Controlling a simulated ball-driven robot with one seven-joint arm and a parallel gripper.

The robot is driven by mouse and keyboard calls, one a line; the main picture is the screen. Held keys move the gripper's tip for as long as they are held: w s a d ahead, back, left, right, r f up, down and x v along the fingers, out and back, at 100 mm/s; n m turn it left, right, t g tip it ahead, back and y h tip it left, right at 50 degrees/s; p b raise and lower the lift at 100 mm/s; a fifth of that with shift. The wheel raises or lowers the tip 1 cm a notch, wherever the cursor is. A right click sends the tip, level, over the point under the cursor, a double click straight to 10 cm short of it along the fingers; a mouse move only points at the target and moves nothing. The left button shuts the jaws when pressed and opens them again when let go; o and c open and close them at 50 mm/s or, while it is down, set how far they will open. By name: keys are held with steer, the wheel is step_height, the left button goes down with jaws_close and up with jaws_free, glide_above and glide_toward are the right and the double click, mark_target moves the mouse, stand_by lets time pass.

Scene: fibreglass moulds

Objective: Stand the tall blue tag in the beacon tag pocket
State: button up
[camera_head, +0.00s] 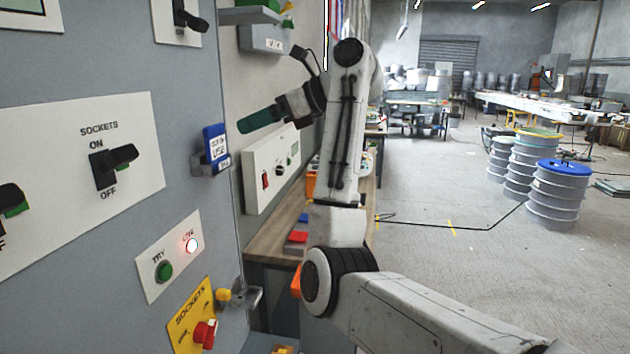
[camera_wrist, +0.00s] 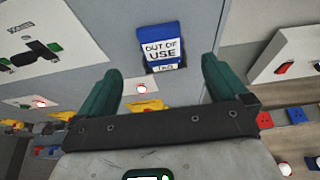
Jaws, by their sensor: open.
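A blue tag (camera_head: 216,142) with a white "OUT OF USE" label stands upright in a small dark holder (camera_head: 198,166) on the grey cabinet, near its right edge. The tag also shows in the wrist view (camera_wrist: 162,42), beyond the gap between my fingers. My gripper (camera_head: 243,124) has teal fingers and is open and empty, to the right of the tag and apart from it. In the wrist view my gripper (camera_wrist: 160,68) shows both fingers spread wide. I cannot make out which holder is the beacon tag pocket.
The grey cabinet carries a sockets switch (camera_head: 115,165), a lit red lamp (camera_head: 192,244) and a yellow panel (camera_head: 192,316) with a red knob. A white switch box (camera_head: 272,168) is on the wall above a wooden bench (camera_head: 275,240). A grey box (camera_head: 262,39) is higher up.

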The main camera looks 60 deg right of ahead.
steer(key=shift+f, duration=0.1)
steer(key=s+a+f+n+g+h, duration=0.15)
steer(key=a+f+n, duration=0.25)
steer(key=f, duration=0.8)
steer(key=s+a+f+n+g, duration=0.15)
steer(key=a+f+n, duration=0.25)
steer(key=f, duration=0.8)
steer(key=s+a+f+n+g+h, duration=0.15)
steer(key=a+f+n, duration=0.25)
steer(key=f, duration=0.8)
steer(key=s+a+f+n+g, duration=0.2)
steer(key=s+a+f+n, duration=0.2)
steer(key=s, duration=0.6)
steer(key=s+a+f+n+g+h, duration=0.1)
steer(key=s+a+f+n, duration=0.3)
steer(key=s+f+n, duration=0.5)
steer(key=s+a+f+n+g, duration=0.4)
steer(key=s+f+n, duration=0.2)
steer(key=s, duration=0.5)
steer(key=shift+s+f+h, duration=0.25)
steer(key=shift+f+h, duration=0.15)
steer(key=shift+f, duration=0.2)
